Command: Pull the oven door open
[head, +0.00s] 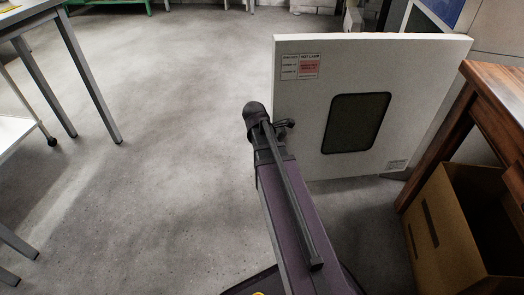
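The oven door (425,100) is a thick white panel with a dark rounded window (356,123) and warning labels (301,67) at its upper left. It stands upright at the right of the head view, its top edge showing. My arm reaches up from the bottom to the door's left side. A small dark part, apparently my gripper (285,126), is close to the door's left edge below the labels. My arm hides most of it, so its fingers, the handle and any contact cannot be made out. How far the door stands open is unclear.
A wooden table (491,90) stands close at the right, with an open cardboard box (432,225) beneath it. A grey-legged table (88,75) and a white wheeled cart (14,132) stand at the left. The grey floor (170,130) between is clear.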

